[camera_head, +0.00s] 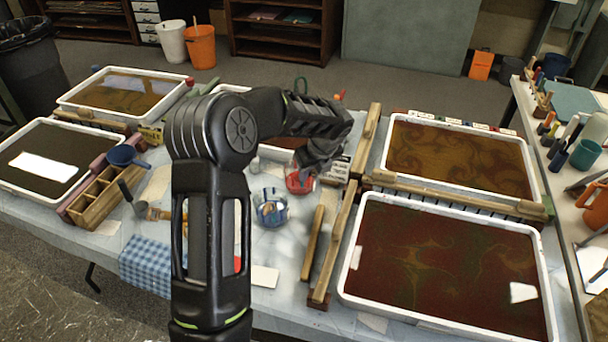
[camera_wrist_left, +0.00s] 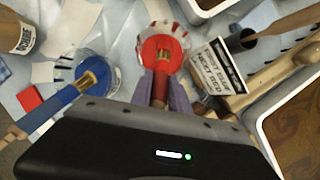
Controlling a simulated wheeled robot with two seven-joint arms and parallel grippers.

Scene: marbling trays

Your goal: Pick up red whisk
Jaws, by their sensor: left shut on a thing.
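My left gripper (camera_wrist_left: 163,88) is shut on the handle of the red whisk (camera_wrist_left: 162,50). The whisk has a red head and a brass-coloured collar, and its head is at a clear jar with red markings (camera_wrist_left: 183,20). In the head view, my left gripper (camera_head: 312,168) is over this red-marked jar (camera_head: 299,183), and my arm hides most of the whisk. I cannot tell whether the whisk is clear of the jar. My right gripper is not in view.
A jar with blue markings (camera_head: 271,213) stands close by, with a blue tool (camera_wrist_left: 62,97) in it. A printed card (camera_wrist_left: 217,75) lies beside the red-marked jar. Wooden bars (camera_head: 335,245) and white-rimmed trays (camera_head: 350,285) are to the right. A wooden divided box (camera_head: 95,205) is at left.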

